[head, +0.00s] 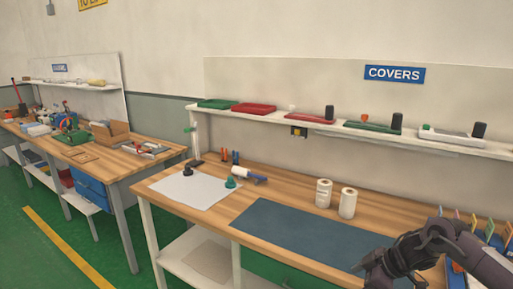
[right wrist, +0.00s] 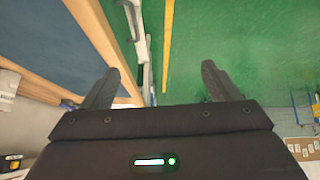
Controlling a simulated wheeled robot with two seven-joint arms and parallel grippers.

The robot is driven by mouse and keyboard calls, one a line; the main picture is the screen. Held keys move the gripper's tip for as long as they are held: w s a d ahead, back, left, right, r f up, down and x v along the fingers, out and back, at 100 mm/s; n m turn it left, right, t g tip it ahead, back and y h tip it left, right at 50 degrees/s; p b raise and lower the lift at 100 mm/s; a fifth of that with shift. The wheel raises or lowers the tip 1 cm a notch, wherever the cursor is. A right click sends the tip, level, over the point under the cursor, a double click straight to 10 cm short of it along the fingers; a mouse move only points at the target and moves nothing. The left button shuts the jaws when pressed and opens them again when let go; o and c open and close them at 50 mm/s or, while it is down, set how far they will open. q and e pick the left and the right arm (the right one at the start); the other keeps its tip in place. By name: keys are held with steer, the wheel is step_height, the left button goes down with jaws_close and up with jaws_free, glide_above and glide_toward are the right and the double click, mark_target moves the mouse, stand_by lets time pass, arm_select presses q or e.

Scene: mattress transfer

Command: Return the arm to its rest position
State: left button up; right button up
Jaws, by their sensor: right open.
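My right arm (head: 440,250) comes in from the lower right corner of the head view, dark and bent, in front of the workbench's right end. In the right wrist view my right gripper (right wrist: 158,84) is open, its two dark fingers wide apart with nothing between them. Behind the fingers show the bench edge and the green floor. My left arm and left gripper are not in view.
The wooden workbench (head: 270,192) carries a blue mat (head: 300,236), a white sheet (head: 195,190) and two white rolls (head: 335,198). Bins with coloured cards (head: 488,236) stand near my right arm. A shelf (head: 300,122) runs above. Green floor (right wrist: 225,35) lies beside the bench.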

steer(key=a+f+m+t, duration=0.1)
steer(key=a+f+m, duration=0.15)
steer(key=f, duration=0.75)
steer(key=a+f+m+t, duration=0.1)
steer(key=a+f, duration=0.3)
steer(key=f, duration=0.7)
steer(key=s+f+m, duration=0.2)
steer(key=s+f, duration=0.5)
steer(key=f, duration=0.4)
steer(key=s+d+f+m+g+h, duration=0.1)
steer(key=s+f+m+h, duration=0.1)
steer(key=s+f, duration=0.7)
steer(key=s+d+f+m+g+h, duration=0.1)
steer(key=s+d+f+h, duration=0.1)
steer(key=s+f, duration=0.65)
steer(key=s+f+m+g+h, duration=0.1)
steer(key=s+f, duration=0.1)
steer(key=s, duration=1)
steer(key=s+f+m+g+h, duration=0.1)
steer(key=s+g, duration=0.1)
steer(key=s, duration=1.1)
steer(key=shift+s+f, duration=0.3)
steer(key=shift+f, duration=0.05)
